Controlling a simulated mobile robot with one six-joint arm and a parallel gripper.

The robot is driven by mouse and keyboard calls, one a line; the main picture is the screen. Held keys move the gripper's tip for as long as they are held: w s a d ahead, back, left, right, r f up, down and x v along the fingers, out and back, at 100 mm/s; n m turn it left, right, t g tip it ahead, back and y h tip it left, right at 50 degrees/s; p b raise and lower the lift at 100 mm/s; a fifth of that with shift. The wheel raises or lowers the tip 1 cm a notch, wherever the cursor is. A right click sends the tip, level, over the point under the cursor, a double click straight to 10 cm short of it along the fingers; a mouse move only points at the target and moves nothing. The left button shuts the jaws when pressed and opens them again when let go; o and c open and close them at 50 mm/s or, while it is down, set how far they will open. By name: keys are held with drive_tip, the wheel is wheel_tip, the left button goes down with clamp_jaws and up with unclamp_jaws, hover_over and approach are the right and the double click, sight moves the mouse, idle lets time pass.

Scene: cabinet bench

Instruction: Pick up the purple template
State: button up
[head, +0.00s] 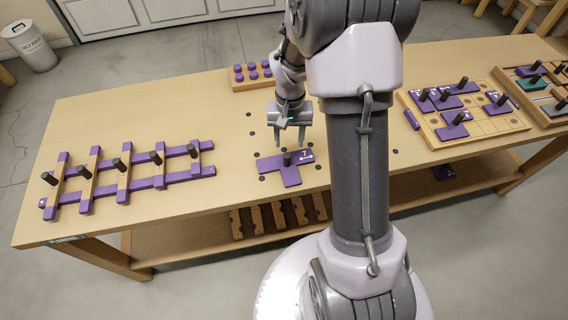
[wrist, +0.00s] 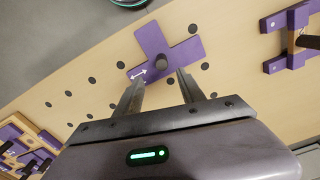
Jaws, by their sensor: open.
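The purple template (head: 290,175) is a flat T-shaped plate with a dark upright peg in its middle and a white mark near one end. It lies on the wooden bench (head: 200,110) among dark dots, and also shows in the wrist view (wrist: 185,53). My gripper (head: 291,146) is open and empty above the bench, just above and behind the template in the head view. In the wrist view its two fingers (wrist: 157,85) point toward the template, with the peg appearing between and beyond their tips. No contact with the peg is visible.
A purple rail frame with dark pegs (head: 125,175) lies at left. A block with purple knobs (head: 248,75) stands at the back. A wooden tray with purple pieces (head: 480,128) is at right, with another tray (head: 535,95) beyond. Bare bench surrounds the template.

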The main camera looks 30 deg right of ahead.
sight(287, 154)
drive_tip(key=f+b, duration=0.1)
drive_tip(key=f, duration=0.2)
drive_tip(key=f+b, duration=0.1)
drive_tip(key=f, duration=0.2)
drive_tip(key=f+b, duration=0.1)
drive_tip(key=f, duration=0.2)
drive_tip(key=shift+a+b, duration=0.35)
drive_tip(key=shift+s+r, duration=0.1)
drive_tip(key=shift+r, duration=0.05)
drive_tip(key=shift+c, duration=0.5)
clamp_jaws()
